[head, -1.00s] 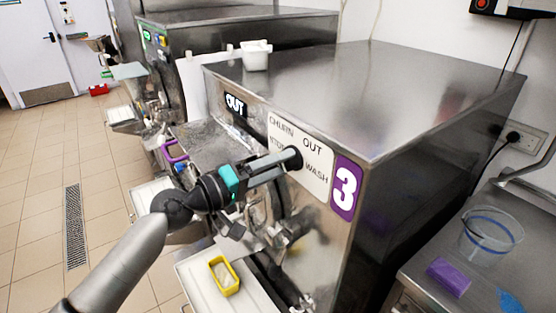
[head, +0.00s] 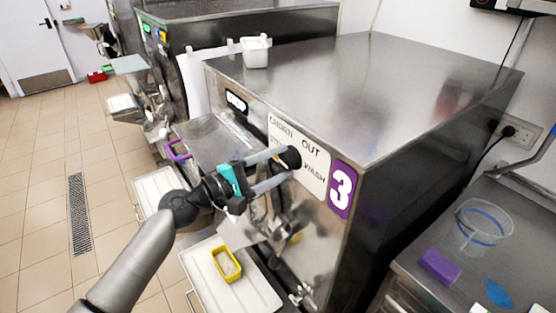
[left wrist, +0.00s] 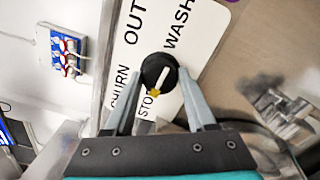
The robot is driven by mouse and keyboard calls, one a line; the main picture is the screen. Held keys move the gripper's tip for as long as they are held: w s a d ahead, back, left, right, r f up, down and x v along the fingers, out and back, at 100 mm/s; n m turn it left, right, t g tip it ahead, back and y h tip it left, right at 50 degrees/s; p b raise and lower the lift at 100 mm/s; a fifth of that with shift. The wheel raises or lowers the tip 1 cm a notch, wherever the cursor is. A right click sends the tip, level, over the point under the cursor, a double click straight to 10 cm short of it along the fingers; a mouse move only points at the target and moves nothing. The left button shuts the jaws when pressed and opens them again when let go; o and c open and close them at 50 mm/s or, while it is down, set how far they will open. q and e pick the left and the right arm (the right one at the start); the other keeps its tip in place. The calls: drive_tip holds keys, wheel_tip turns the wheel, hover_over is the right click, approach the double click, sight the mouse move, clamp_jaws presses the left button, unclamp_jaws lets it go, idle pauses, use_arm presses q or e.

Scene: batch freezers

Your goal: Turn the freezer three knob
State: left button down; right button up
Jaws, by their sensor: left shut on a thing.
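Freezer three is the steel machine with a purple "3" label (head: 341,189) on its front. Its black round knob (head: 291,157) sits on a white plate (head: 313,150) lettered CHURN, OUT, WASH and a partly covered STOP. My left gripper (head: 284,163) reaches it from the front left and is shut on the knob. In the left wrist view the knob (left wrist: 158,72) is between the fingertips, and its yellow-tipped pointer is toward STOP. A small black display (head: 236,101) on the freezer front seems to read STOP, though blurred. My right gripper is not in view.
A white tub (head: 255,53) stands on the freezer top. A yellow-rimmed container (head: 227,264) sits on a white tray (head: 255,295) below the front. A side counter (head: 407,262) at right holds a clear bucket (head: 484,228) and a purple sponge (head: 440,266). Open tiled floor lies at left.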

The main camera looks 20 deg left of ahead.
use_arm(q)
drive_tip(key=c, duration=1.6)
unclamp_jaws()
drive_tip(key=shift+n, duration=0.6)
drive_tip(key=shift+c, duration=1.1)
unclamp_jaws()
drive_tip(key=shift+s+a+f, duration=0.1)
drive_tip(key=shift+s+a, duration=0.1)
drive_tip(key=shift+s, duration=0.05)
drive_tip(key=b+v, duration=0.4)
drive_tip(key=v, duration=1)
drive_tip(key=shift+s+a+b, duration=0.2)
drive_tip(key=shift+b, duration=0.2)
